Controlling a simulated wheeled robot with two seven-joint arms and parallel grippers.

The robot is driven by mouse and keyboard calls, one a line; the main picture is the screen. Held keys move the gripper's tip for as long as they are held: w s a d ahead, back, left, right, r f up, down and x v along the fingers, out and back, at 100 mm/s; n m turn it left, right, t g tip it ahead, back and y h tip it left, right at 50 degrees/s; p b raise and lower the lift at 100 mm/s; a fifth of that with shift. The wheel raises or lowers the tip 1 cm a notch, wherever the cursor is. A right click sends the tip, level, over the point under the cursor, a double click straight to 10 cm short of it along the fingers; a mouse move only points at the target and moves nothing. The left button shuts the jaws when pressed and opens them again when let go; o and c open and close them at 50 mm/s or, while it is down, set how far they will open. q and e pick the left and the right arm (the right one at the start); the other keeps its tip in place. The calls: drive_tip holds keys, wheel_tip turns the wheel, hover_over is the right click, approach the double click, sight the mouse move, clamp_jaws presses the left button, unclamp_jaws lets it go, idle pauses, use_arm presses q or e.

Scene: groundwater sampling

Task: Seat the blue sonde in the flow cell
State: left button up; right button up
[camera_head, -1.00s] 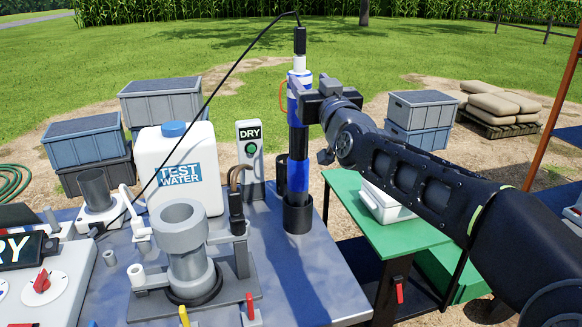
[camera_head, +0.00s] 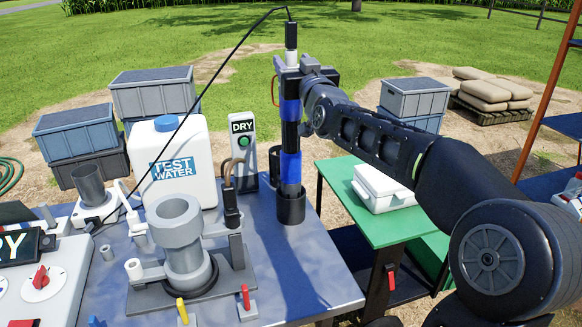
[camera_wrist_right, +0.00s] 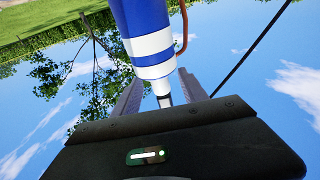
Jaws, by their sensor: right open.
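The blue sonde (camera_head: 290,140), with bands and a black cable at its top, stands upright in a black cup (camera_head: 291,208) on the blue bench. The grey flow cell (camera_head: 180,245) stands to its left; its top opening is empty. My right gripper (camera_head: 292,70) is at the sonde's upper end, just below the black cable connector. Contact with the fingers cannot be made out. My left gripper is not in view.
A white test water jug (camera_head: 185,145) and a DRY indicator post (camera_head: 243,150) stand behind the flow cell. A control panel (camera_head: 45,285) is at the left. The sonde's black cable (camera_head: 215,75) arcs over the bench. A green table (camera_head: 390,225) stands right.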

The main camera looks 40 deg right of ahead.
drive_tip(key=shift+w+r, duration=0.1)
drive_tip(key=shift+w, duration=0.1)
drive_tip(key=p+x, duration=0.2)
drive_tip(key=x, duration=0.2)
drive_tip(key=shift+w+d+p, duration=0.25)
drive_tip(key=shift+w+p, duration=0.05)
drive_tip(key=shift+w, duration=0.05)
idle(0.4)
clamp_jaws()
idle(0.3)
idle(0.5)
idle(0.4)
drive_tip(key=shift+r, duration=0.25)
